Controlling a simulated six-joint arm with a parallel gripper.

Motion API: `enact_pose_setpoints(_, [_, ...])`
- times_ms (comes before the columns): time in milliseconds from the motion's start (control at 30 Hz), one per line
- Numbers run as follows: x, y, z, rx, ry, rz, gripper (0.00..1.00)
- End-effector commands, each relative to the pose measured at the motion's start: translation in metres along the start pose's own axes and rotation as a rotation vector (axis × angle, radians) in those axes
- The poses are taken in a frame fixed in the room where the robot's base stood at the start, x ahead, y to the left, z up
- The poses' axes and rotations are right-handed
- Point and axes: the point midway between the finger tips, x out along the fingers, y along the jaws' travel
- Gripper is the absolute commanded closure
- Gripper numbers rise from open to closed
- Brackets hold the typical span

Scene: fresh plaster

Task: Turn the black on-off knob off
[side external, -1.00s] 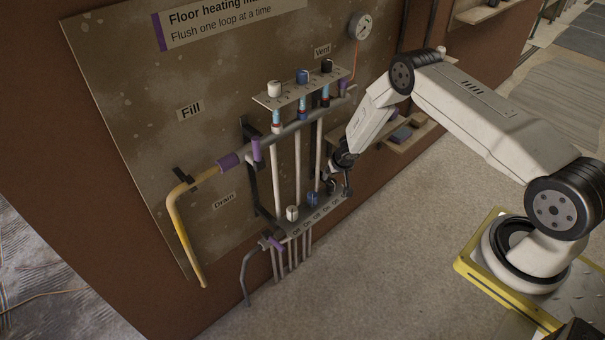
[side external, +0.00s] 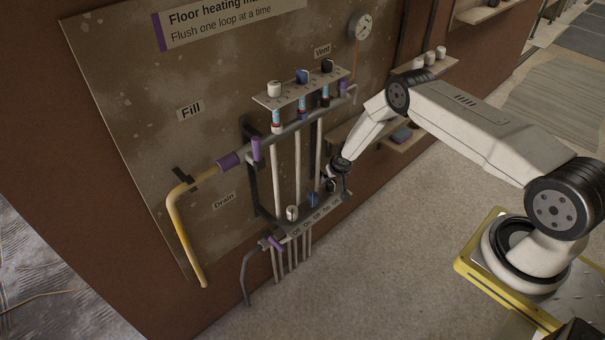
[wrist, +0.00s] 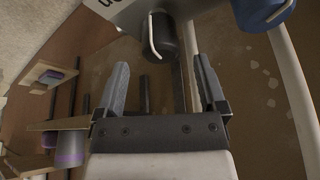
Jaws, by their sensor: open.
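The black on-off knob (wrist: 158,35) is on the lower bracket and has a pale pointer bar along it. In the wrist view it is just beyond my gripper (wrist: 161,68), roughly centred between the two fingertips. My gripper is open, and its fingers appear apart from the knob, with nothing between them. In the side view, my gripper (side external: 339,190) is at the right end of the lower bracket (side external: 302,222) and largely hides the black knob. The off and on markings there are too small to match to the pointer.
A blue knob (side external: 313,199) and a white knob (side external: 291,213) stand left of my gripper on the same bracket. An upper bracket (side external: 290,98) carries white, blue and black knobs. Vertical pipes run between the brackets. A shelf (side external: 405,142) is behind my wrist.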

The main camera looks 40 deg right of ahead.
Motion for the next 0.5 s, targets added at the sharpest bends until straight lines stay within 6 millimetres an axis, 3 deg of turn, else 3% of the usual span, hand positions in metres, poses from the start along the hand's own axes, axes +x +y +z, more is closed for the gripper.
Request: enact_pose_setpoints(500, [0.028, 0.0, 0.001, 0.001, -0.002, 0.001, 0.1])
